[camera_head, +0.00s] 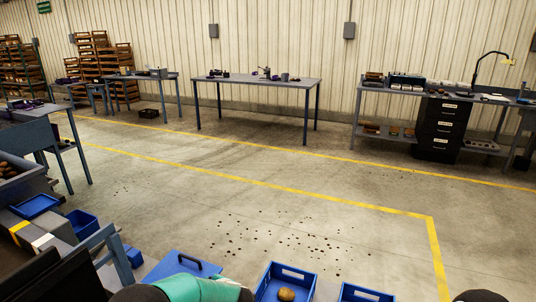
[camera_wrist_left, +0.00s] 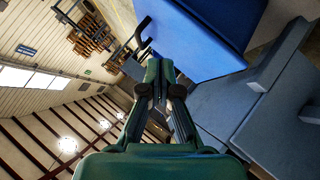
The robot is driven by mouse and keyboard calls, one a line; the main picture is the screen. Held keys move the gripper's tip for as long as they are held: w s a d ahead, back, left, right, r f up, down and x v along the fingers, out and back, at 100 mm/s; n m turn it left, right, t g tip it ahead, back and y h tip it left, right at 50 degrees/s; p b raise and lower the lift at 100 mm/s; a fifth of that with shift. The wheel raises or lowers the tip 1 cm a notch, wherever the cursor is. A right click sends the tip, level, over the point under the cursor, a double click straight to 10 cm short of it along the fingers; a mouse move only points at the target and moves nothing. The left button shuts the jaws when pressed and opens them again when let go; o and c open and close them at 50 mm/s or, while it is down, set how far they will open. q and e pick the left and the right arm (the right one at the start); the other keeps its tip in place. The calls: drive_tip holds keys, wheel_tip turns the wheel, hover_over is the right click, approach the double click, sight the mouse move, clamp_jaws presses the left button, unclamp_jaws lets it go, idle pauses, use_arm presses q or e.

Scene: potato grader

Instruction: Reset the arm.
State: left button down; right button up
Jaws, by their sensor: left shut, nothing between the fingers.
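My left gripper (camera_wrist_left: 160,74) shows in the left wrist view, its green and black fingers shut with nothing between them. It points towards a blue surface, which fills the upper right of that view; whether they touch cannot be told. The wrist view is tilted, with the wall and roof on its left side. In the head view, a teal and black part of my left arm shows at the bottom edge, and its gripper is not visible there. My right gripper is in neither view.
Blue crates stand at the bottom, one (camera_head: 262,290) holding a potato (camera_head: 287,295) and another (camera_head: 345,291) to its right. A blue lid-like panel (camera_head: 165,268) with a dark handle lies left of them. A grey table (camera_head: 255,82) stands far back. Open floor with dark crumbs lies between.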

use_arm(q)
drive_tip(key=s+d+f+m+g+h, duration=0.1)
drive_tip(key=s+f+m+g+h, duration=0.1)
drive_tip(key=s+f+m+h, duration=0.85)
drive_tip(key=s+d+f+m+g, duration=0.1)
drive_tip(key=s+g, duration=0.1)
drive_tip(key=s, duration=0.7)
drive_tip(key=s+d+f+m+g, duration=0.2)
drive_tip(key=s, duration=0.7)
drive_tip(key=s+d+f+m+g, duration=0.1)
drive_tip(key=s+g, duration=0.1)
drive_tip(key=s, duration=0.7)
drive_tip(key=shift+d+f, duration=0.25)
drive_tip(key=shift+f, duration=0.1)
